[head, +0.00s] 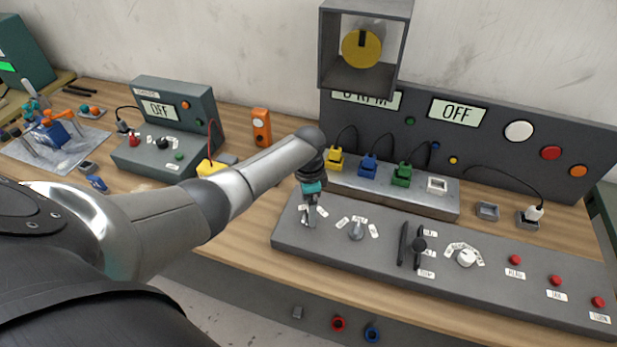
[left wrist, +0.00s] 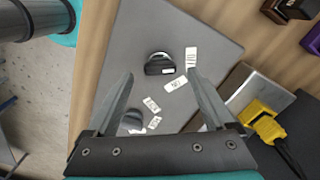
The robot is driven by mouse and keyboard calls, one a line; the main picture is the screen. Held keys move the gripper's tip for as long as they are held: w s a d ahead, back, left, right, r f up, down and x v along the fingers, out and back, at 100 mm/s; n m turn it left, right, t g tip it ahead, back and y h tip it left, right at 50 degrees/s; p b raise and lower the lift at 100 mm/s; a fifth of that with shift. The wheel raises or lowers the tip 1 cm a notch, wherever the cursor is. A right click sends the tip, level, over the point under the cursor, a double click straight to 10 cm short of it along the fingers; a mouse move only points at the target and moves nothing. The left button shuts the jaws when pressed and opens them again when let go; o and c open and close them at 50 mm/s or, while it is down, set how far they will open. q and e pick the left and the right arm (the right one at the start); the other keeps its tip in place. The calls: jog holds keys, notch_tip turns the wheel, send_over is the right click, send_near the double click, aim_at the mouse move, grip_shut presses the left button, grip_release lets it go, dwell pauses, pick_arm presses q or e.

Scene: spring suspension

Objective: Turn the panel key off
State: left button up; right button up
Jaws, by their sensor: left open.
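The panel key (left wrist: 160,64) is a dark round piece with a silver edge and a small white tag, near the left end of the grey panel (head: 385,267). White labels (left wrist: 175,84) stand beside it. In the head view it is mostly hidden by my left gripper (head: 311,217), which points down over that end of the panel. In the left wrist view my left gripper (left wrist: 160,74) is open, with the key between its fingertip lines. No grip shows; I cannot tell the height gap. My right gripper is not in view.
A grey knob (head: 357,230) stands just right of the key. A dark slider (head: 418,245), white dial (head: 466,257) and red buttons (head: 515,260) follow. Behind is a socket strip (head: 450,203) with a yellow plug (head: 335,158), near the gripper.

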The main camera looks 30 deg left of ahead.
pick_arm(q)
notch_tip(320, 180, up, 12)
jog(key=p, duration=0.1)
jog(key=shift+r, duration=0.25)
jog(key=shift+f, duration=0.1)
dwell(0.4)
